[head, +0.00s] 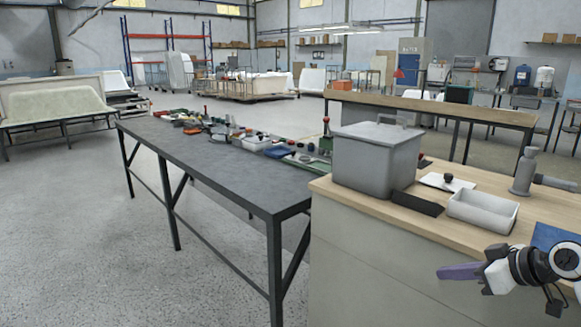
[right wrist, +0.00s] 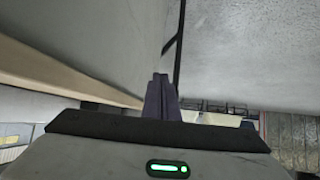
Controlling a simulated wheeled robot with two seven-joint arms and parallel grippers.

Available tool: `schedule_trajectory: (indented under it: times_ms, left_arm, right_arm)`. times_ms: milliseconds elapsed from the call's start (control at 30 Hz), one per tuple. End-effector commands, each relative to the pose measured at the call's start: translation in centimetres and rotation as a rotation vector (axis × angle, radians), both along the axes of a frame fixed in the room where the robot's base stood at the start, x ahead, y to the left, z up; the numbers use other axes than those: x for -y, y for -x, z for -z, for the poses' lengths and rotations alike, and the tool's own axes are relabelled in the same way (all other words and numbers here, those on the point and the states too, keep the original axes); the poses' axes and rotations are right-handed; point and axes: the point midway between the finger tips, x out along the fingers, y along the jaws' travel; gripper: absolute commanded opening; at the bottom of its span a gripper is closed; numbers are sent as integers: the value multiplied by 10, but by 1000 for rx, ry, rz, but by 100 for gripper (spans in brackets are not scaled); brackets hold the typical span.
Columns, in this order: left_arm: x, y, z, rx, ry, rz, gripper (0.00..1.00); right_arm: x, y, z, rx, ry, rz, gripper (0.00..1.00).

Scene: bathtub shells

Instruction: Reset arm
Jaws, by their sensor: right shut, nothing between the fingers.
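My right gripper (head: 442,272) shows at the lower right of the head view, in front of the side of the wood-topped counter. Its purple fingers are together and hold nothing. In the right wrist view the fingers (right wrist: 161,98) also show closed, side by side, with nothing between them. My left gripper is not in view.
The floor (head: 80,230) at left is clear.

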Motion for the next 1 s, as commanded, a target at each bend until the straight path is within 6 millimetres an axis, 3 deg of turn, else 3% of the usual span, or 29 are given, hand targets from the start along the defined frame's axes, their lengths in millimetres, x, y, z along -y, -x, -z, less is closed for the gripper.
schedule_trajectory:
  times_ms: [33,200,267,400,533,700,800,1000]
  left_arm:
    - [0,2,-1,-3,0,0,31]
    - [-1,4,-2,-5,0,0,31]
    - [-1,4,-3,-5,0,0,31]
    - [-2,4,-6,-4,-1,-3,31]
    - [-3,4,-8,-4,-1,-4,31]
    - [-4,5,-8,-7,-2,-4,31]
    - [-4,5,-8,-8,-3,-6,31]
    - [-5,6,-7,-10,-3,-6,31]
  right_arm:
    - [-17,11,40,-39,6,11,0]
    - [-68,61,149,-113,33,69,0]
    - [-88,87,183,-132,36,88,0]
    - [-138,159,242,-157,25,137,0]
    - [-179,228,269,-161,1,188,0]
    - [-212,291,271,-149,-30,247,0]
    - [-221,311,269,-144,-39,267,0]
    - [-225,319,266,-137,-44,277,0]
